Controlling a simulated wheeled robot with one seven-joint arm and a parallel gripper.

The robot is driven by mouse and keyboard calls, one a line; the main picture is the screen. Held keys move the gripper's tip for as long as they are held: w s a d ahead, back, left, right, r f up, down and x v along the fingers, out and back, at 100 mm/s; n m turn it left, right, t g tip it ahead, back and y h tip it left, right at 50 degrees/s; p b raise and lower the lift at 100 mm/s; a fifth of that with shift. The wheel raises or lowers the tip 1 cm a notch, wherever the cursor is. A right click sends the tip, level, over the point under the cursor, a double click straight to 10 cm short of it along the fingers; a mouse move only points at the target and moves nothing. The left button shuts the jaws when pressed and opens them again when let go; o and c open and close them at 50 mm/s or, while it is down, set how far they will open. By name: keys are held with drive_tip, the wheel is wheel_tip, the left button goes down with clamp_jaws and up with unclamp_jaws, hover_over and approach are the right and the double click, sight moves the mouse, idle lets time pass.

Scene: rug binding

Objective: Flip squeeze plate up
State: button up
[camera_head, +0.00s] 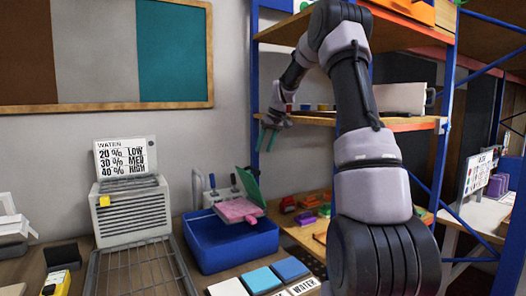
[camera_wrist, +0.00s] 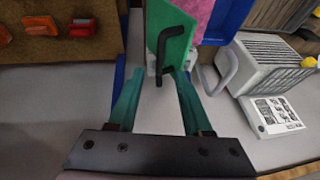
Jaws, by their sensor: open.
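The squeeze plate looks like the green plate (camera_head: 247,187) at the back right of the blue bin (camera_head: 230,247). It stands tilted upward there, with a pink piece (camera_head: 238,209) lying in front of it over the bin. In the wrist view the green plate (camera_wrist: 167,28) carries a black bent handle (camera_wrist: 163,62), and part of the pink piece (camera_wrist: 204,20) shows behind it. My gripper (camera_head: 265,148) is in the air above and a little to the right of the plate. In the wrist view its teal fingers (camera_wrist: 156,76) are apart and empty, with the handle's lower end beyond the fingertips.
A grey heater-like box (camera_head: 131,211) with a water chart (camera_head: 125,157) and a wire rack (camera_head: 142,272) stand left of the bin. A shelf with blue posts (camera_head: 447,100) rises on the right. A grey curved bar (camera_wrist: 228,68) is right of the plate.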

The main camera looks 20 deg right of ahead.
drive_tip(key=shift+a, duration=0.25)
clamp_jaws()
drive_tip(key=n+g+h, duration=0.1)
drive_tip(key=n+g, duration=0.1)
drive_tip(key=n, duration=0.5)
hover_over(255, 182)
drive_tip(key=w, duration=0.2)
drive_tip(key=f, duration=0.1)
drive_tip(key=s+a+n+g+h, duration=0.2)
drive_tip(key=s+a+n+h, duration=0.1)
drive_tip(key=a+n, duration=0.65)
wheel_tip(255, 182, down, 10)
drive_tip(key=d+n, duration=0.2)
drive_tip(key=d, duration=0.1)
drive_tip(key=shift+w+d+r+y, duration=0.2)
drive_tip(key=shift+d+r, duration=0.25)
drive_tip(key=shift+d, duration=0.35)
drive_tip(key=shift+w+d+r+y, duration=0.15)
drive_tip(key=shift+d+r, duration=0.25)
drive_tip(key=shift+d, duration=0.4)
